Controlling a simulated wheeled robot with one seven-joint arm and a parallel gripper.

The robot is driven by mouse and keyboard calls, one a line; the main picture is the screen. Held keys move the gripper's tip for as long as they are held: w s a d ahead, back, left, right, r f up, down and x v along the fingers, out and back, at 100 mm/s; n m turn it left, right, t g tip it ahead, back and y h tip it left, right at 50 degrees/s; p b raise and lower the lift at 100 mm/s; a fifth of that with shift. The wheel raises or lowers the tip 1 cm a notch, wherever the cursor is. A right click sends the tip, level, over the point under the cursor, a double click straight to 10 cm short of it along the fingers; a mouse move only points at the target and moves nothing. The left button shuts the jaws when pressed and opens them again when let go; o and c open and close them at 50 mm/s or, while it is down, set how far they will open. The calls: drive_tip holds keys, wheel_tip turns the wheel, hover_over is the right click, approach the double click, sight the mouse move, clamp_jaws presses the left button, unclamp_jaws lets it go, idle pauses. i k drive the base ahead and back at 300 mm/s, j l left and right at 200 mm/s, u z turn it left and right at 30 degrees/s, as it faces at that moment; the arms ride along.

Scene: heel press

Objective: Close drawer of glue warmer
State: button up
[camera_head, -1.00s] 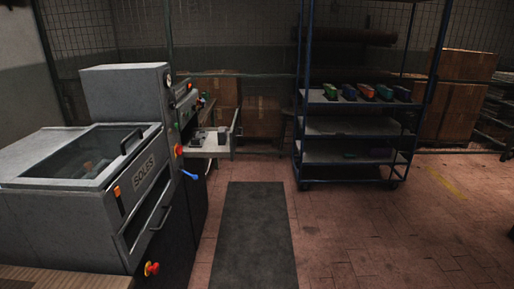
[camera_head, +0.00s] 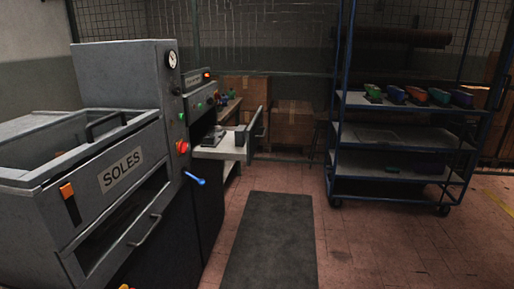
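A grey machine labelled SOLES (camera_head: 120,167) stands at the left, with a windowed top, a gauge, a red knob and a blue lever. Behind it, a second machine (camera_head: 202,98) with green and red controls has a drawer (camera_head: 228,153) pulled out to the right. The drawer's grey front panel (camera_head: 257,129) stands upright at its outer end, and dark items lie on its pale inside. I cannot read a label that tells which machine is the glue warmer. My gripper is not in view.
A dark mat (camera_head: 269,240) lies on the clear red tiled floor right of the machines. A blue wheeled rack (camera_head: 336,150) with several coloured items stands at the right. Cardboard boxes (camera_head: 293,126) are stacked behind the drawer. A wire mesh fence (camera_head: 270,40) closes the back.

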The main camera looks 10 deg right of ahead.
sight(240, 143)
drive_tip(key=i+j+u, duration=0.15)
drive_tip(key=i, duration=0.45)
drive_tip(key=i+u, duration=0.15)
drive_tip(key=i, duration=0.5)
drive_tip(key=i+l+u, duration=0.2)
drive_tip(key=i, duration=0.4)
drive_tip(key=i+l+u, duration=0.15)
drive_tip(key=i, duration=0.5)
